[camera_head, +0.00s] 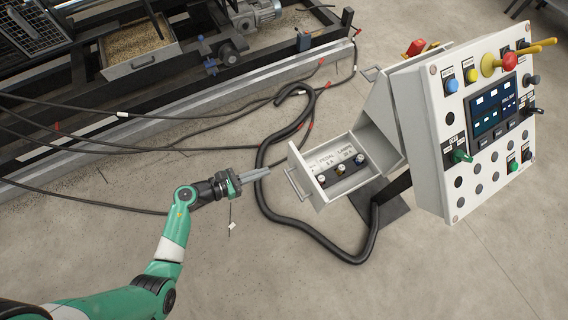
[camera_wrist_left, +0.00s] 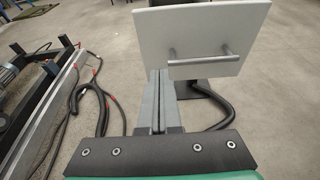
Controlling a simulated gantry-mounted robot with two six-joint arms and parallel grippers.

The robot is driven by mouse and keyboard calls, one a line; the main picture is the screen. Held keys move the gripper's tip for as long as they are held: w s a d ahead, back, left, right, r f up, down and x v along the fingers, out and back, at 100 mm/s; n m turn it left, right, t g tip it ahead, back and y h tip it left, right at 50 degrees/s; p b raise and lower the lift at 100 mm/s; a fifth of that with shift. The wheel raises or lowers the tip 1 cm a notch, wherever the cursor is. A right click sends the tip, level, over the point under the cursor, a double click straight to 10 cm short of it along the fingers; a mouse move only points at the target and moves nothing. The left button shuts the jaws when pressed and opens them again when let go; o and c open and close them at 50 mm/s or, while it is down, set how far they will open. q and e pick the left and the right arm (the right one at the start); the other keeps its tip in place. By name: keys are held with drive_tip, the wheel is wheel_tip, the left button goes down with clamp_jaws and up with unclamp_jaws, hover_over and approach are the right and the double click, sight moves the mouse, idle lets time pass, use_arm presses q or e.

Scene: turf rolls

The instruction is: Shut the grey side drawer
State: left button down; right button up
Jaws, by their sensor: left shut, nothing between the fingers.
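The grey side drawer (camera_head: 318,190) is pulled out from the left side of the control console (camera_head: 440,130). It holds a row of small dark fittings with a lettered panel behind them. Its front with a bar handle (camera_head: 298,184) faces my left gripper (camera_head: 256,174), whose fingers are shut and empty, a short way to the left of the front. In the left wrist view the pale drawer front (camera_wrist_left: 200,35) and its handle (camera_wrist_left: 204,55) stand above and to the right of the shut fingertips (camera_wrist_left: 161,72). I cannot tell whether they touch. My right gripper is not in view.
A thick black hose (camera_head: 262,190) curves on the floor under and around the drawer. The console's post stands on a dark base plate (camera_head: 372,212). Thin cables (camera_head: 130,114) run to the left by a machine frame with a granule-filled tray (camera_head: 138,50). The near floor is clear.

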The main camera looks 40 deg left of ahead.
sight(293, 160)
use_arm(q)
drive_tip(key=x, duration=0.2)
drive_tip(key=b+x, duration=0.1)
drive_tip(key=x, duration=0.2)
drive_tip(key=b+x, duration=0.1)
drive_tip(key=x, duration=0.1)
drive_tip(key=shift+w+d+r, duration=0.1)
drive_tip(key=shift+w+r, duration=0.15)
drive_tip(key=shift+w, duration=0.15)
drive_tip(key=shift+w+d, duration=0.1)
drive_tip(key=shift+w, duration=0.2)
drive_tip(key=shift+r, duration=0.1)
